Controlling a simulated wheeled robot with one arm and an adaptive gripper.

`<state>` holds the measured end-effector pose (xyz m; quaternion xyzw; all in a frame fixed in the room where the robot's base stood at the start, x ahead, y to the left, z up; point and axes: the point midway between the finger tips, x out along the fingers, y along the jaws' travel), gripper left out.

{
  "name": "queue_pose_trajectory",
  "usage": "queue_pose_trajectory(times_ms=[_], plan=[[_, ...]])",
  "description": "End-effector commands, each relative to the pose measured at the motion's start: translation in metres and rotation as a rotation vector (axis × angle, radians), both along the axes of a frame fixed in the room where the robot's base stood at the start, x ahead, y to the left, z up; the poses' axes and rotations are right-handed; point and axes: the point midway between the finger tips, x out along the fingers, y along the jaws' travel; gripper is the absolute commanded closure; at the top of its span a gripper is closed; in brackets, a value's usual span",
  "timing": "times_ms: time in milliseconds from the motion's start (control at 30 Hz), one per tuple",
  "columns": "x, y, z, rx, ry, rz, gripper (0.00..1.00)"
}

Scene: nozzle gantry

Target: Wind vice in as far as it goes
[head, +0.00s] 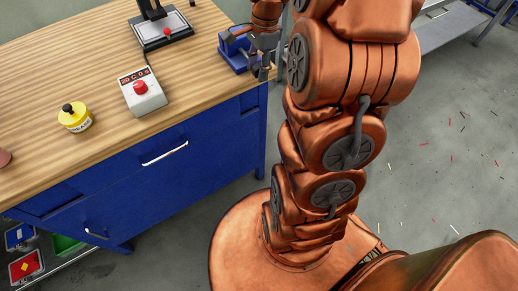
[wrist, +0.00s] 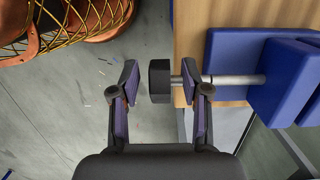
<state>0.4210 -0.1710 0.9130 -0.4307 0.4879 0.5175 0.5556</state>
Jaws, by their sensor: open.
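The blue vice (head: 236,52) sits at the right corner of the wooden bench. The knob cannot be made out there.
On the bench (head: 60,50) stand a grey box with a red button (head: 143,93), a yellow round item with a black knob (head: 75,117) and a dark-based device (head: 161,28). Blue drawers (head: 150,185) are below. The floor (head: 440,180) at the right has small scattered bits.

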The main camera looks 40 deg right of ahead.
Motion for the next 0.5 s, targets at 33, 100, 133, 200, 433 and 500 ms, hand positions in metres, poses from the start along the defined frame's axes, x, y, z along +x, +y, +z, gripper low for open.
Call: queue_pose_trajectory(times_ms=[33,100,133,200,433,500], plan=[[-0.001,0.001,0.001,-0.028,0.003,0.003,0.54],[0.0,0.001,0.0,-0.064,0.006,0.004,0.54],[0.0,0.001,0.0,-0.079,0.006,0.003,0.54],[0.0,0.001,0.0,-0.108,0.009,0.003,0.54],[0.002,0.001,0.009,-0.157,0.009,-0.001,0.54],[0.002,0.001,0.016,-0.156,0.01,-0.001,0.54]])
